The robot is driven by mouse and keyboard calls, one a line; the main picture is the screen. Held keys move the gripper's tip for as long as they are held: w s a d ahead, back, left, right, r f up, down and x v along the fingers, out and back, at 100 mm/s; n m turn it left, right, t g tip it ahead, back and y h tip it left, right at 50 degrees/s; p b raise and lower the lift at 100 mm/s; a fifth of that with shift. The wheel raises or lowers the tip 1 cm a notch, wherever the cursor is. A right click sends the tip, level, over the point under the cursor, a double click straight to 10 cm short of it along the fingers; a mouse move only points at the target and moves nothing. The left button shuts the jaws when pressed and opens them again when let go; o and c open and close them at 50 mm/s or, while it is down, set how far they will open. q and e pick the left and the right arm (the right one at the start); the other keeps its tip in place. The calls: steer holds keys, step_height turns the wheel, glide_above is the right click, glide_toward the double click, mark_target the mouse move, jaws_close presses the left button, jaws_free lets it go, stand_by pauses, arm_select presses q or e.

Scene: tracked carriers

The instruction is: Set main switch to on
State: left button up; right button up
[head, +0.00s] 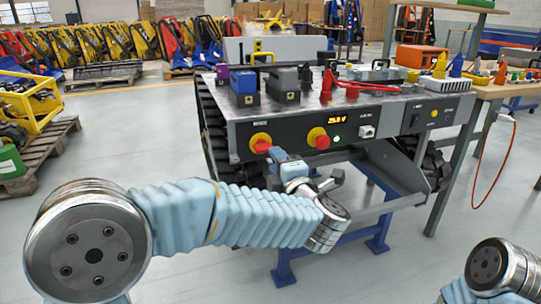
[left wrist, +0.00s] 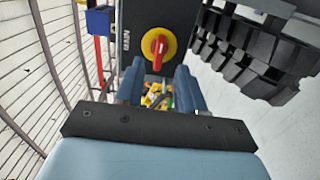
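The main switch (head: 260,142) is a red knob on a yellow disc at the left of the carrier's dark front panel (head: 289,134). In the left wrist view the main switch (left wrist: 158,47) lies just beyond my fingers, with its red handle along the picture's vertical and a label beside it. My left gripper (head: 281,159) is just below and right of the switch in the head view. In the left wrist view my left gripper (left wrist: 158,90) has its blue fingers apart with nothing between them. My right gripper is out of view.
Right of the switch are a lit display (head: 315,121), a red button on yellow (head: 318,139) and a lit green lamp (head: 337,138). A black track (left wrist: 255,50) stands near the switch. Batteries (head: 244,86) sit on top. A workbench (head: 500,92) is at right.

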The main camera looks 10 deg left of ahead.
arm_select(q)
steer(key=v, duration=0.8)
steer(key=w+a+f+m+g+h+p, duration=0.3)
steer(key=f+m, duration=0.4)
steer(key=f, duration=0.6)
steer(key=w+f+m+g+h+p, duration=0.1)
steer(key=w+f+m+h+p, duration=0.15)
steer(key=f+m+h, duration=0.75)
steer(key=s+a+f+m+g+p, duration=0.1)
steer(key=s+f+g, duration=0.4)
steer(key=s+f, duration=0.5)
steer(key=s+a+f+m+g+p, duration=0.2)
steer(key=s+f+g, duration=0.4)
steer(key=s+f, duration=0.5)
steer(key=s+a+m, duration=0.1)
steer(key=s+m, duration=0.1)
steer(key=s, duration=0.1)
steer(key=shift+s, duration=0.3)
